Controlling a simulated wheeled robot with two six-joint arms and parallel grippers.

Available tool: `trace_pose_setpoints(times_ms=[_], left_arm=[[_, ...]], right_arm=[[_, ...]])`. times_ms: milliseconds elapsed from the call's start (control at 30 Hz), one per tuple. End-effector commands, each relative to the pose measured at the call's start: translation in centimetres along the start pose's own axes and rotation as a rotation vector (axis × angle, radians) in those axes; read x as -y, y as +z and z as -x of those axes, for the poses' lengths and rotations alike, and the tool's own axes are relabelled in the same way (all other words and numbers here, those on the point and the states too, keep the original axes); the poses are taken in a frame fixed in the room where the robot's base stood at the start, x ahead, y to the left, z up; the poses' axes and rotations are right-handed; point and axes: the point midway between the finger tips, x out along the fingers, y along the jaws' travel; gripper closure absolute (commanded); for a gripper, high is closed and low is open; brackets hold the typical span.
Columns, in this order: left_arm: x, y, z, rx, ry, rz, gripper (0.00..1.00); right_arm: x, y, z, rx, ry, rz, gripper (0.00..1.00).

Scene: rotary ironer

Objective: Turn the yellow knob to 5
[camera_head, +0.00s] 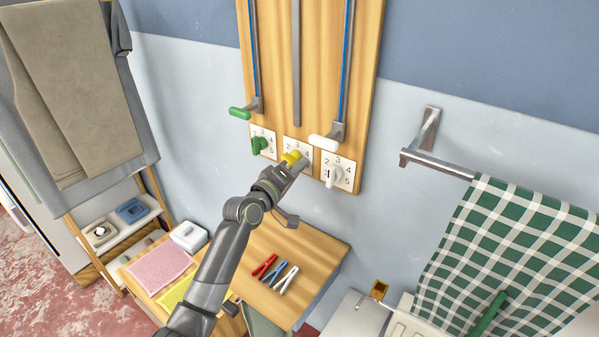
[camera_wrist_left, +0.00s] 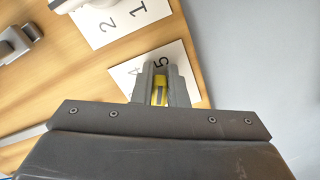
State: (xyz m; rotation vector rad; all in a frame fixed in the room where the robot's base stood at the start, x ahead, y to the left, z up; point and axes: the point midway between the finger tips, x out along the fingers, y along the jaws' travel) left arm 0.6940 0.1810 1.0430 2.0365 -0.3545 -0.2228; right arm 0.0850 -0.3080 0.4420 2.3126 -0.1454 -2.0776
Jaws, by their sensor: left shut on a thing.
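The yellow knob (camera_head: 291,157) sits on the middle white dial card (camera_head: 303,146) at the bottom of the wooden wall panel. My left gripper (camera_head: 298,163) reaches up to it and is shut on it, hiding part of the card. In the left wrist view the yellow knob (camera_wrist_left: 160,94) shows between the two grey fingers (camera_wrist_left: 160,86). The numbers 4 and 5 on its card (camera_wrist_left: 187,72) show just past the fingertips, with 5 closest in line with them. The knob's exact pointing is hard to tell. My right gripper is out of view.
A green knob (camera_head: 259,145) and a white knob (camera_head: 335,177) flank the yellow one. Green (camera_head: 239,113) and white (camera_head: 325,142) lever handles are above. Below, a wooden table (camera_head: 318,252) holds pegs and cloths. A rail with a checked towel (camera_head: 500,240) is at right.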

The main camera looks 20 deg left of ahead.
Motion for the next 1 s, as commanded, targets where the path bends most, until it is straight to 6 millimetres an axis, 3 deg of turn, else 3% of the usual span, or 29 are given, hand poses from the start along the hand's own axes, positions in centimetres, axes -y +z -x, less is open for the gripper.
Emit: trace_pose_setpoints(times_ms=[633,667,800,1000], left_arm=[[-0.50,-0.66,-0.05,-0.013,0.011,-0.067,1.00],[-0.52,-0.67,-0.05,-0.013,0.011,-0.067,0.86],[-0.54,-0.68,-0.05,-0.013,0.012,-0.066,0.68],[-0.38,-0.49,-0.04,-0.010,0.009,-0.061,0.65]], right_arm=[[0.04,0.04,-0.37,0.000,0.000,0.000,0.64],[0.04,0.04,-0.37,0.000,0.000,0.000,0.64],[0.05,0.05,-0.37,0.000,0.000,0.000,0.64],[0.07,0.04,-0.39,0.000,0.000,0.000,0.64]])
